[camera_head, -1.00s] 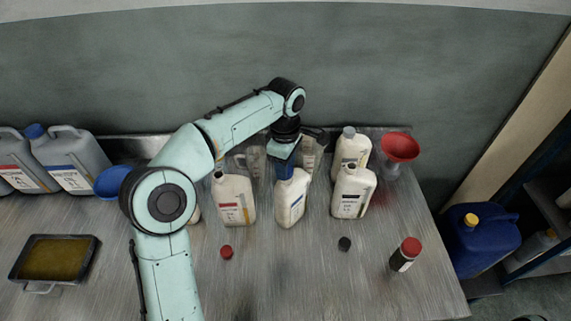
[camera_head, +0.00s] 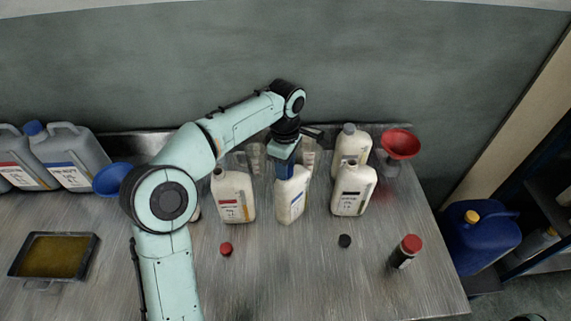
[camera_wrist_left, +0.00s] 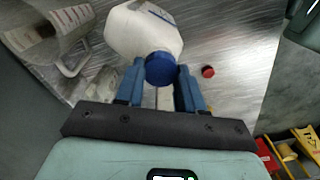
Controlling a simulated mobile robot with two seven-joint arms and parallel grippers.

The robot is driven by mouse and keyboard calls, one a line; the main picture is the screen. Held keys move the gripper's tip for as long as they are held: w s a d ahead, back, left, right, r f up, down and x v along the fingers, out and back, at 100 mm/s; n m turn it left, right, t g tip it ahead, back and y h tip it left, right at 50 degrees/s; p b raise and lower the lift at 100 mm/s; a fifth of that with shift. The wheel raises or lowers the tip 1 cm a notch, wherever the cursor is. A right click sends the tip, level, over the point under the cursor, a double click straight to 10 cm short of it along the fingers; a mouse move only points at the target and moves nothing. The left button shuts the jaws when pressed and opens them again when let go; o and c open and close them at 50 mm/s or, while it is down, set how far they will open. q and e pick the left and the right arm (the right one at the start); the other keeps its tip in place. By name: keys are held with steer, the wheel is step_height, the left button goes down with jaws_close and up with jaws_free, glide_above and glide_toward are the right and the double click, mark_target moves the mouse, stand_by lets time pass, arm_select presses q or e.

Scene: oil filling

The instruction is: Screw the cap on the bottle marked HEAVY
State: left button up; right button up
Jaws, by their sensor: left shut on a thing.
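A white bottle (camera_head: 293,197) with a blue-striped label stands upright in the middle of the table; it also shows in the wrist view (camera_wrist_left: 143,30). The label's words are too small to read. My left gripper (camera_head: 285,171) is above its neck, pointing down. In the wrist view the left gripper (camera_wrist_left: 160,75) is shut on a blue cap (camera_wrist_left: 159,68), with a finger on each side. The cap is at the bottle's mouth; I cannot tell how far it is threaded. In the head view the fingers hide the cap. My right gripper is not in view.
An open red-label bottle (camera_head: 233,197) stands left, a black-label bottle (camera_head: 353,191) right, with another bottle (camera_head: 350,146) behind. A red cap (camera_head: 226,249) and black cap (camera_head: 345,241) lie in front. Clear jugs stand behind. A red-topped container (camera_head: 405,251) is at right.

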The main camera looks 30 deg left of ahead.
arm_select(q)
steer(key=shift+f, duration=0.25)
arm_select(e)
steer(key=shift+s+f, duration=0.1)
arm_select(q)
steer(key=o, duration=1.1)
step_height(320, 180, up, 7)
steer(key=shift+w+r+p, duration=0.1)
steer(key=shift+r+p, duration=0.05)
steer(key=shift+p, duration=0.65)
steer(key=shift+r, duration=0.1)
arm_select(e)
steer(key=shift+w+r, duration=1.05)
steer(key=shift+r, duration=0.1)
